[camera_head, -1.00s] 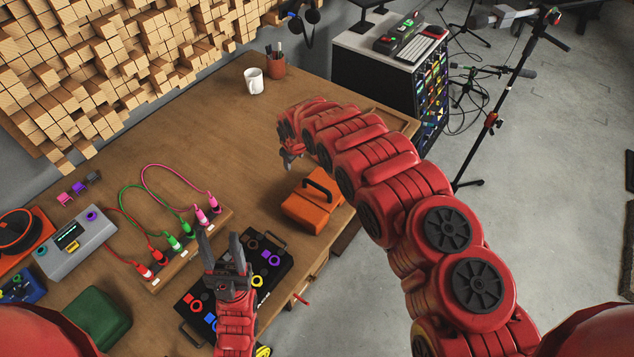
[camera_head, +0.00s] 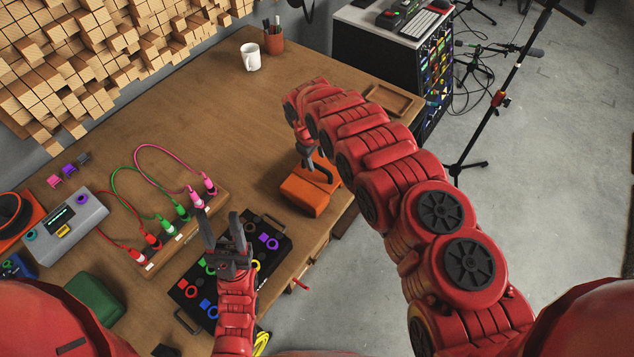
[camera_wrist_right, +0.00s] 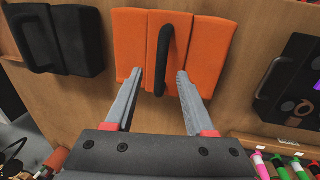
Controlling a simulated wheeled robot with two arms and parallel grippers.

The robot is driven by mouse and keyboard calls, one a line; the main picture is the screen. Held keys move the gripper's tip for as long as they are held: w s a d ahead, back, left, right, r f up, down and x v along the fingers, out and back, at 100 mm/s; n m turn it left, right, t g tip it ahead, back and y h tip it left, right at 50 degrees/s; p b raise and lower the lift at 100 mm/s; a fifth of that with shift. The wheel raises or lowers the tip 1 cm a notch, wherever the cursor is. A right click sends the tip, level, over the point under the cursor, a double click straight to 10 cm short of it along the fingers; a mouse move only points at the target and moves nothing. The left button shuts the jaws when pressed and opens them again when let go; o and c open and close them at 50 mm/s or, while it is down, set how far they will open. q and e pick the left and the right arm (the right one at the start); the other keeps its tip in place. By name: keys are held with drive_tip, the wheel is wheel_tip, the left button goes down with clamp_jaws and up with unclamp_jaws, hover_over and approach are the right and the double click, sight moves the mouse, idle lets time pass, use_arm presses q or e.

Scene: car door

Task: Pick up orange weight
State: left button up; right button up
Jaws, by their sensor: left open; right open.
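The orange weight (camera_head: 305,192) is a block with a black handle (camera_head: 322,168), lying near the right edge of the wooden table. It also fills the upper middle of the right wrist view (camera_wrist_right: 208,45), its handle (camera_wrist_right: 163,62) running up and down there. My right gripper (camera_wrist_right: 160,82) is open, with one finger on each side of the handle in that view. Whether the fingers touch the weight I cannot tell. In the head view the right gripper (camera_head: 307,148) is just above the weight and partly hidden by its own arm. My left gripper (camera_head: 228,232) is open and empty over the black case.
A black case with coloured pieces (camera_head: 270,228) lies beside the weight. A cable strip (camera_head: 190,240) is to its left. A white mug (camera_head: 250,57) and pen cup (camera_head: 273,40) stand at the back. The table middle is clear.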

sight(316, 165)
drive_tip(key=f+b, duration=0.2)
drive_tip(key=f, duration=0.1)
drive_tip(key=f+b, duration=0.1)
drive_tip(key=shift+w+f+b, duration=0.3)
drive_tip(key=shift+f+b, duration=0.05)
drive_tip(key=shift+f, duration=0.05)
drive_tip(key=shift+w+d+f, duration=0.1)
drive_tip(key=shift+w+f, duration=0.05)
drive_tip(key=shift+f, duration=0.1)
drive_tip(key=shift+r, duration=0.15)
clamp_jaws()
idle(0.7)
